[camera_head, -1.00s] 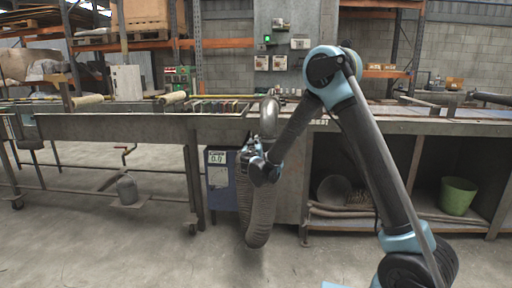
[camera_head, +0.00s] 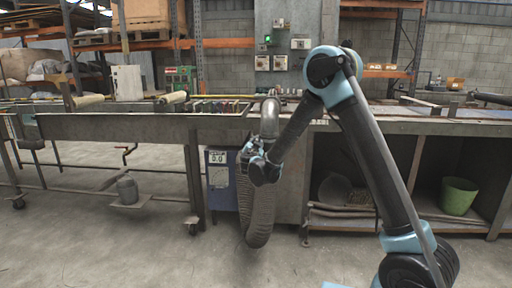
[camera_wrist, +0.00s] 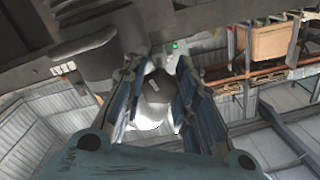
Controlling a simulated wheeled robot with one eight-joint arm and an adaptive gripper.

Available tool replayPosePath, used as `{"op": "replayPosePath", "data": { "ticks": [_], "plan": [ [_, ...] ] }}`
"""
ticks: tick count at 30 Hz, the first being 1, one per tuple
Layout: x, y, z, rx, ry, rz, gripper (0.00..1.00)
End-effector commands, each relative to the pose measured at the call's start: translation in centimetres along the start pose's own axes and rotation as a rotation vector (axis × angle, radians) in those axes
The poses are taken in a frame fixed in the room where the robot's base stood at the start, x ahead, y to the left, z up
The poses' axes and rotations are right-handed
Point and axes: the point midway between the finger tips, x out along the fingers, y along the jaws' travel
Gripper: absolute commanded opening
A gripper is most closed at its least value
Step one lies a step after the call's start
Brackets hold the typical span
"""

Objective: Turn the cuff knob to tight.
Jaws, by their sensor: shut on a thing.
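The grey mesh tube (camera_head: 259,218) hangs from a bent metal pipe (camera_head: 269,117) in front of the bench. My gripper (camera_head: 251,150) is at the upper part of the tube, where the cuff would be. My wrist link hides most of that spot in the head view. In the wrist view my gripper's two fingers (camera_wrist: 156,82) close from both sides on a dark rounded piece with a small light mark, which appears to be the cuff knob (camera_wrist: 152,92). The knob's tight and loose marks cannot be read.
A long metal bench (camera_head: 120,126) runs behind the tube. A blue box with a display panel (camera_head: 218,168) stands just left of the tube. A green bucket (camera_head: 458,196) sits on the lower shelf at right. The floor in front is clear.

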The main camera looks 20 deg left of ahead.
Motion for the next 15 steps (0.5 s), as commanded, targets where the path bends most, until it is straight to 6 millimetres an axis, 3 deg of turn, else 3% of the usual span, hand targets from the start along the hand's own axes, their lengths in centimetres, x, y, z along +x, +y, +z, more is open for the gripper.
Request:
{"op": "replayPosePath", "data": {
  "ticks": [14, 15],
  "plan": [
    [0.17, 0.12, -0.1, 0.015, 0.002, 0.003, 0.02],
    [0.18, 0.13, -0.1, 0.015, 0.002, 0.003, 0.28]
  ]
}}
